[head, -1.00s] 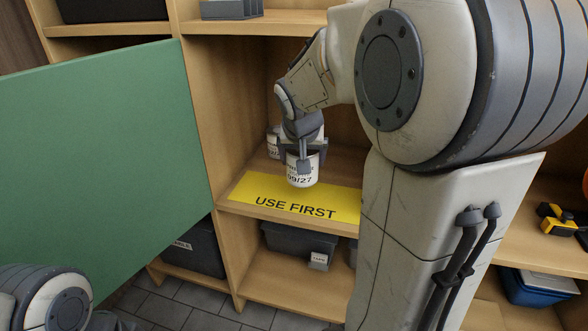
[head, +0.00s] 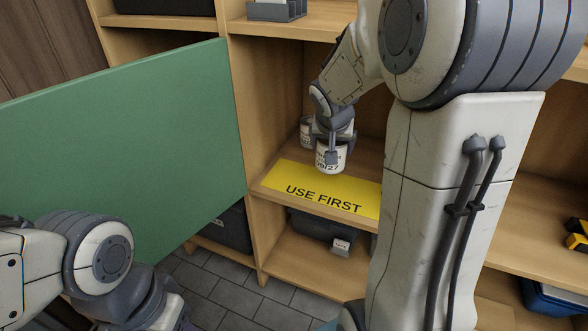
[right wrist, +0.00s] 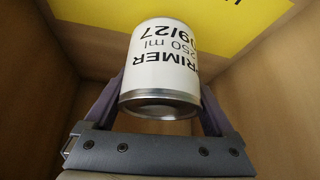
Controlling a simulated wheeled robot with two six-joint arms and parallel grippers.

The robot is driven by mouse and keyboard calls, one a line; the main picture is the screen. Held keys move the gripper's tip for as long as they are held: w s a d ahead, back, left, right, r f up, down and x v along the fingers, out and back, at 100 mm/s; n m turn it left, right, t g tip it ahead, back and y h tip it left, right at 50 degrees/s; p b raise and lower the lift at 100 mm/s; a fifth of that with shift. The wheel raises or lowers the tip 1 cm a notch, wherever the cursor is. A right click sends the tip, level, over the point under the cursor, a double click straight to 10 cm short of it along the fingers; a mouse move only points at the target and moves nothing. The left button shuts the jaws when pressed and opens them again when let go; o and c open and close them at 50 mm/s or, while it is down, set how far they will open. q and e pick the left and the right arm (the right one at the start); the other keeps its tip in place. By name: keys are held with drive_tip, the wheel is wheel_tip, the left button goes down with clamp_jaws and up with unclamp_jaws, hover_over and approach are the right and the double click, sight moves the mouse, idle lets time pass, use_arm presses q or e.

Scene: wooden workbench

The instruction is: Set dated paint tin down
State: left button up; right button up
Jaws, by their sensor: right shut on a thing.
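My right gripper (head: 333,150) is shut on a white paint tin (head: 330,169) with dark lettering ending in 09/27. The right wrist view shows the tin (right wrist: 160,65) between the fingers, its label reading PRIMER, 250 ml, 09/27. In the head view the tin looks upright, over the back part of a yellow USE FIRST mat (head: 290,180) on the shelf. I cannot tell whether it touches the mat. A second, similar tin (head: 306,128) stands behind and left of it, partly hidden. My left gripper is out of view; only that arm shows at bottom left.
A large green panel (head: 120,150) stands left of the shelf opening. The wooden side wall (head: 255,110) is close left of the tins. A dark bin (head: 310,224) sits on the shelf below. The mat's front is clear.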

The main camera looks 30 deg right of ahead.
drive_tip(key=w+a+b, duration=0.2)
drive_tip(key=w+a, duration=0.5)
drive_tip(key=w, duration=0.1)
wheel_tip(320, 180, down, 7)
drive_tip(key=b, duration=0.4)
drive_tip(key=shift+w+f+b, duration=0.1)
drive_tip(key=shift+w+b, duration=0.05)
drive_tip(key=shift+b, duration=0.2)
drive_tip(key=o, duration=1.5)
